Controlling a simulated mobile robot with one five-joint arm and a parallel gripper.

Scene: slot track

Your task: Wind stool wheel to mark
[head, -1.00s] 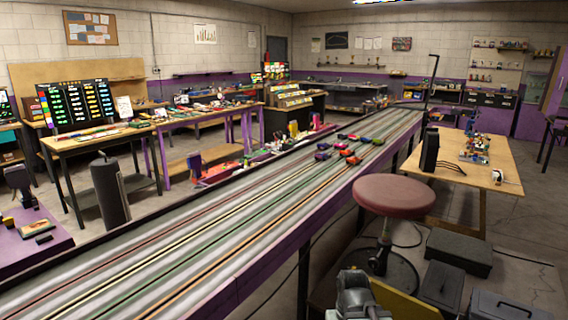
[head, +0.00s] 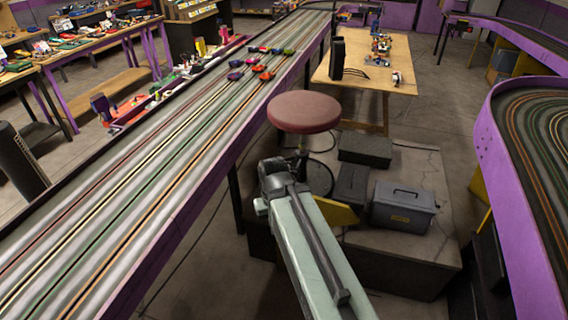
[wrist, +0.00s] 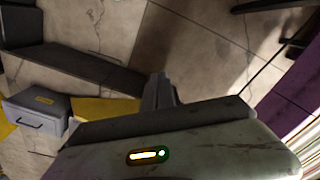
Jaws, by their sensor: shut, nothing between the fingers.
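The stool has a round dark-red seat (head: 303,112) on a post and stands beside the slot track in the head view. A dark ring (head: 322,178) shows low behind my arm, partly hidden; I cannot tell whether it is the stool's wheel or its base. No mark can be made out. My arm reaches up from the bottom of the head view and ends in front of the stool's lower part. My gripper (wrist: 160,86) shows in the wrist view, shut and empty, with floor beyond it. The stool is not recognisable in the wrist view.
The slot track (head: 150,190) with several cars runs along the left. A grey toolbox (head: 404,207), a dark case (head: 365,150) and a yellow piece (head: 337,211) lie close right of my arm. A wooden table (head: 365,68) stands behind the stool. Another purple-sided track (head: 505,175) bounds the right.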

